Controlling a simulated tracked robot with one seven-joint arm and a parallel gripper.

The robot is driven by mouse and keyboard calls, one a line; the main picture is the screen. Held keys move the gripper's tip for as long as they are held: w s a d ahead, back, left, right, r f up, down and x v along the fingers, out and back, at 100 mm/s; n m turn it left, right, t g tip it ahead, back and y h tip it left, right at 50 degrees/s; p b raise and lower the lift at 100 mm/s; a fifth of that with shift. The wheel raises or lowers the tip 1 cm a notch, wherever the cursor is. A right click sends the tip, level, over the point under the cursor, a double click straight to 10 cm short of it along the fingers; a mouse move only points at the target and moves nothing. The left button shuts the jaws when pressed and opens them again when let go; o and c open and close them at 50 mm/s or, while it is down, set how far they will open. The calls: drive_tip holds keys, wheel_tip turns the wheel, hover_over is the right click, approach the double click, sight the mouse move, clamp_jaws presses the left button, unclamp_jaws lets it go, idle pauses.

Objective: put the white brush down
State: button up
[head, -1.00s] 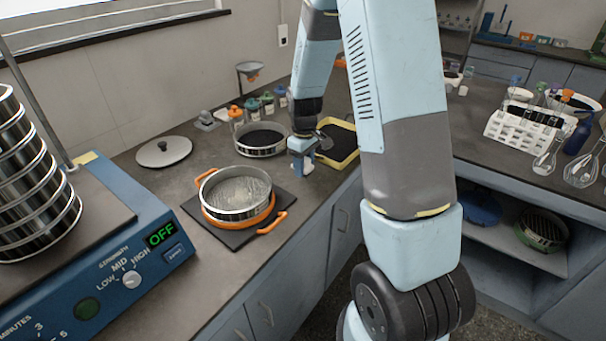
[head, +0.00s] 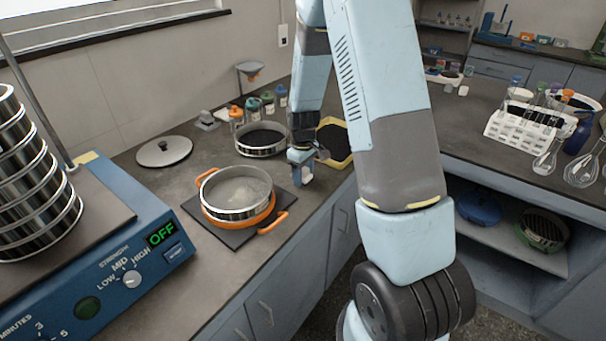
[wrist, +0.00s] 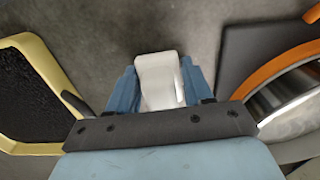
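The white brush (wrist: 158,82) sits between the two blue fingers of my gripper (wrist: 158,90) in the wrist view. The fingers lie close against both its sides, so my gripper is shut on it. In the head view my gripper (head: 301,168) is low over the bench, right of the sieve pan and in front of the yellow-rimmed tray. A small pale end of the brush (head: 307,175) shows below the fingers. I cannot tell whether the brush touches the bench top.
A steel sieve (head: 238,205) in an orange-handled holder stands on a dark mat (head: 228,236) to the left. The yellow-rimmed tray (head: 340,161) with black contents is behind. Another sieve pan (head: 262,151) and a grey lid (head: 164,151) stand farther back. The bench's front edge is close.

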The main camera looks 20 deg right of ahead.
drive_tip(key=o, duration=0.3)
wheel_tip(320, 180, up, 12)
drive_tip(key=s+r+m+t, duration=0.3)
drive_tip(key=s+r, duration=0.9)
drive_tip(key=r, duration=0.4)
drive_tip(key=shift+s+a+r+m+t, duration=0.1)
drive_tip(key=shift+s+r+m+t, duration=0.55)
drive_tip(key=shift+s, duration=2)
drive_tip(key=shift+s+d+r+m+t, duration=0.15)
drive_tip(key=shift+s+r+m, duration=0.9)
drive_tip(key=shift+s, duration=1.6)
drive_tip(key=shift+s+a+r+m+t, duration=0.15)
drive_tip(key=shift+s+r+m+t, duration=0.3)
drive_tip(key=shift+s+r, duration=1.5)
drive_tip(key=shift+s+f, duration=0.7)
drive_tip(key=shift+f, duration=0.05)
